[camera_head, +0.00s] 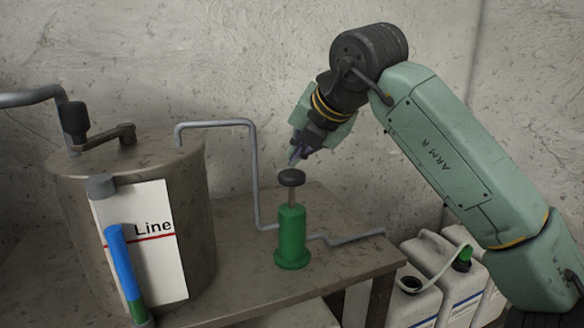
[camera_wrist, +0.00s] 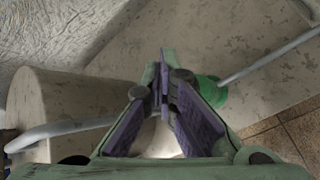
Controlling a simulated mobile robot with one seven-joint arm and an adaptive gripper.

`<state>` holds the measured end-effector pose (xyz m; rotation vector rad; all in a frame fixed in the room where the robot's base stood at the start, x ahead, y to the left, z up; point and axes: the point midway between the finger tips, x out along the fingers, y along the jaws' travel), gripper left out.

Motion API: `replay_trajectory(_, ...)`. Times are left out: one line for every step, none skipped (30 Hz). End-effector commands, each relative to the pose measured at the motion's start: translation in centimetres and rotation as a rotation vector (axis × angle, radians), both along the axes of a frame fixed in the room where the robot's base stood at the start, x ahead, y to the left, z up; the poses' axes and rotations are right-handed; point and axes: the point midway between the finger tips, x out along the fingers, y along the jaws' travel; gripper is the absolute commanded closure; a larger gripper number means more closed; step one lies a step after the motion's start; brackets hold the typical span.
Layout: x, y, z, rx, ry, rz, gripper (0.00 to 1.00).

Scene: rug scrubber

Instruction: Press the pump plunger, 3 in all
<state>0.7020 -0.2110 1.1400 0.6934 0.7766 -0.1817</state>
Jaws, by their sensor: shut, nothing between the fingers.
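The pump is a green cylinder (camera_head: 290,234) on the table, with a black round plunger knob (camera_head: 292,177) on a thin metal rod. The knob stands raised above the green body. My gripper (camera_head: 294,160) is shut and empty, its fingertips just above the knob in the head view. Whether the tips touch the knob I cannot tell. In the wrist view, my gripper (camera_wrist: 166,56) points forward with its fingers together. Part of the green pump (camera_wrist: 212,92) shows to the right of the fingers, and they partly hide it.
A large metal tank (camera_head: 185,215) with a "Line" card (camera_head: 155,265) and a blue-and-green tube (camera_head: 122,265) stands left. A grey pipe (camera_head: 252,165) runs from tank to pump. White jugs (camera_head: 412,300) stand right of the table (camera_head: 340,270). A wall is behind.

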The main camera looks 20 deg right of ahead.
Motion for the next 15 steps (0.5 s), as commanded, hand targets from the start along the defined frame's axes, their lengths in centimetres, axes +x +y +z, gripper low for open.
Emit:
replay_trajectory(0.0,0.0,0.2,0.0,0.0,0.0,1.0)
replay_trajectory(0.0,0.0,0.2,0.0,0.0,0.0,1.0)
replay_trajectory(0.0,0.0,0.2,0.0,0.0,0.0,1.0)
replay_trajectory(0.0,0.0,0.2,0.0,0.0,0.0,1.0)
replay_trajectory(0.0,0.0,0.2,0.0,0.0,0.0,1.0)
replay_trajectory(0.0,0.0,0.2,0.0,0.0,0.0,1.0)
replay_trajectory(0.0,0.0,0.2,0.0,0.0,0.0,1.0)
replay_trajectory(0.0,0.0,0.2,0.0,-0.001,0.0,1.0)
replay_trajectory(0.0,0.0,0.2,0.0,-0.001,0.0,1.0)
replay_trajectory(0.0,0.0,0.3,0.0,-0.001,0.0,1.0)
replay_trajectory(0.0,0.0,0.3,0.0,-0.001,0.0,1.0)
replay_trajectory(0.0,0.0,0.5,0.0,-0.001,0.0,1.0)
replay_trajectory(0.0,0.0,0.7,0.0,-0.001,-0.001,1.0)
replay_trajectory(0.0,0.0,0.9,-0.001,-0.001,0.0,1.0)
replay_trajectory(0.0,0.0,1.3,-0.002,-0.002,0.0,1.0)
